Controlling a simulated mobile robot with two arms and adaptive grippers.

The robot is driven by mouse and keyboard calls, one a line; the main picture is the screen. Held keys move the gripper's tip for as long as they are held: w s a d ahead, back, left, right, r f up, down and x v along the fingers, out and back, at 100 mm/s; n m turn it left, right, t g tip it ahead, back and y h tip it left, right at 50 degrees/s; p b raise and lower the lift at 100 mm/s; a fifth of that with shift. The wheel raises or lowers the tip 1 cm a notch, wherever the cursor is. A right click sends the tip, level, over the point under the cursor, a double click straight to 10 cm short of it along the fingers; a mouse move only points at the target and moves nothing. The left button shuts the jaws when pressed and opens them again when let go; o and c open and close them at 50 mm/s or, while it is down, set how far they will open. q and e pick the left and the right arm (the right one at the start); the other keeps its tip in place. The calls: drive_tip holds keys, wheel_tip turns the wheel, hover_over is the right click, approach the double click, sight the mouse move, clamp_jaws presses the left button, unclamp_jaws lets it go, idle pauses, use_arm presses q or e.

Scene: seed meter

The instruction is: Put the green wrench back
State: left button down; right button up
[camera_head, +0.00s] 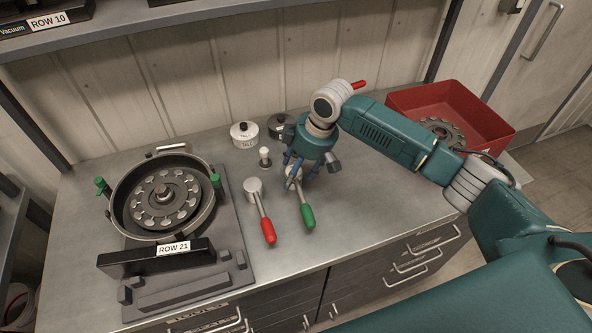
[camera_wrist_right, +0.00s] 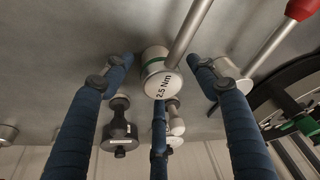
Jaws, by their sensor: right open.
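The green wrench (camera_head: 307,217) lies on the metal bench, its green handle pointing toward the front edge. Its round head is partly hidden by my right gripper (camera_head: 291,178) in the head view. In the right wrist view the wrench head (camera_wrist_right: 157,73), with a green band and a "2.5 Nm" label, shows between the spread blue fingers of my right gripper (camera_wrist_right: 163,68). The fingers are open, and I cannot tell whether any touches the head. A similar wrench with a red handle (camera_head: 268,231) lies just left of it. My left gripper is not in view.
The seed meter (camera_head: 128,215) with a "ROW 21" label stands on a dark base at left. A white talc jar (camera_head: 244,138), a dark jar (camera_head: 276,125) and a small white-topped piece (camera_head: 265,160) stand behind the wrenches. A red bin (camera_head: 480,128) holds a disc at right.

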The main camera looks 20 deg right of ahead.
drive_tip(key=b+v, duration=0.2)
drive_tip(key=v, duration=1)
drive_tip(key=shift+r, duration=0.25)
